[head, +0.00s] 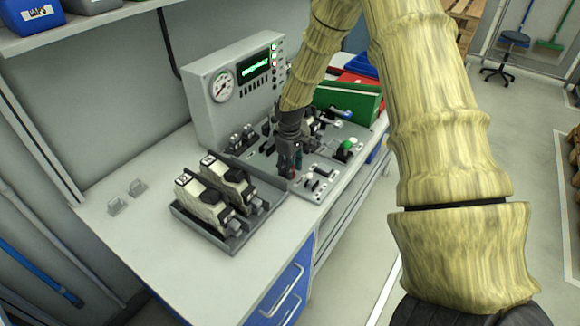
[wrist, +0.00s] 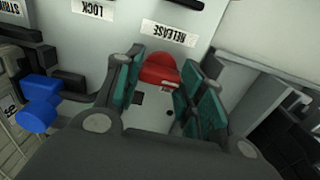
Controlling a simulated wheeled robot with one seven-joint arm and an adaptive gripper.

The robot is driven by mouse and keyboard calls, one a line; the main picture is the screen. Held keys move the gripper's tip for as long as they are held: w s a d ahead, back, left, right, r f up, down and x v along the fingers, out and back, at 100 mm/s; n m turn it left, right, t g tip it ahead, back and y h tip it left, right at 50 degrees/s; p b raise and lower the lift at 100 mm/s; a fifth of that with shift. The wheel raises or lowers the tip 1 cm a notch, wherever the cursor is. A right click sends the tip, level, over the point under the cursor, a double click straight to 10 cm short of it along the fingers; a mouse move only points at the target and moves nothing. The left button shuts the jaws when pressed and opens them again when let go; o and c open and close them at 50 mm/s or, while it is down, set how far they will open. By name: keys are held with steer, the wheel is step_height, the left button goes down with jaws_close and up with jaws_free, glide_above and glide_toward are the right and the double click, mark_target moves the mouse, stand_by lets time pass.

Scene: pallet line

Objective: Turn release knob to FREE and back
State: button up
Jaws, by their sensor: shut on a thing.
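The red release knob (wrist: 158,71) sits on the grey panel just below an upside-down RELEASE label (wrist: 169,33) in the wrist view. My gripper (wrist: 162,85) has its two green-padded fingers on either side of the knob and is shut on it. In the head view my gripper (head: 290,172) points down at the panel plate (head: 318,190) on the workbench. The knob is mostly hidden there by the fingers. I cannot read which position the knob points to.
A console with a gauge and green display (head: 240,82) stands behind the panel. A tray (head: 236,243) with two beige-and-black units is on the left. A green bin (head: 348,101) stands behind right. A blue handle (wrist: 38,100) lies left of my fingers. The bench front is clear.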

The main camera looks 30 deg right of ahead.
steer(key=shift+n, duration=0.3)
steer(key=o, duration=1)
steer(key=shift+w+f, duration=0.1)
step_height(320, 180, up, 12)
stand_by(0.7)
